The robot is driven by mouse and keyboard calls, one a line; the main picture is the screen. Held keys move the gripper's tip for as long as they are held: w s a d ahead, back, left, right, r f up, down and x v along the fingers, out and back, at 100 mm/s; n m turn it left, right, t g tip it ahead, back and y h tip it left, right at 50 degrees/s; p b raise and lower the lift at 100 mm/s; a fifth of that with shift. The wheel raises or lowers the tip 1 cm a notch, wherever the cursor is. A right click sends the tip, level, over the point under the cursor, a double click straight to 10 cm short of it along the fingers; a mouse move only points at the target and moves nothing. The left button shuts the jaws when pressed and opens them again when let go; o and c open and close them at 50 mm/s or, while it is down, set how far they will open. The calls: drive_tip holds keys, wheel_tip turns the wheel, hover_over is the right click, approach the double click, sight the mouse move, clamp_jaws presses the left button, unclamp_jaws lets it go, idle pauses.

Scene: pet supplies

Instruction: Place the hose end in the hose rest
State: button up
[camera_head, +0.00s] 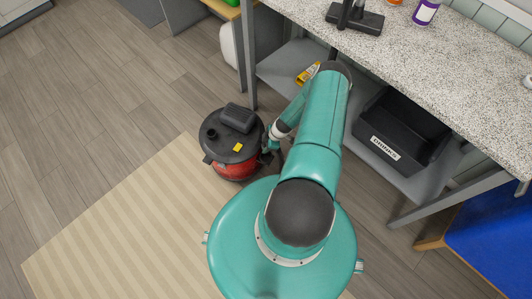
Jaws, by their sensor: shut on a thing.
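A red and black canister vacuum (226,155) stands upright on the floor left of my arm, at the edge of the striped rug. My gripper (269,149) is low at the vacuum's right side, pointing down. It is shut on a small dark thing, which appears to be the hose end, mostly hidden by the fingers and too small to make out. I cannot tell whether it touches the vacuum. No hose rest can be made out clearly; the area behind my arm is hidden.
A speckled counter (430,60) with grey legs stands at right, a black stand (356,19) and purple bottle (426,12) on it. Its lower shelf (280,66) holds a black "DRINKS" crate (378,150) and yellow item (307,74). The striped rug (120,225) and left floor are clear.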

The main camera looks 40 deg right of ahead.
wheel_tip(320, 180, down, 8)
idle(0.4)
drive_tip(key=o, duration=1)
drive_tip(key=shift+f, duration=0.1)
drive_tip(key=v, duration=1.2)
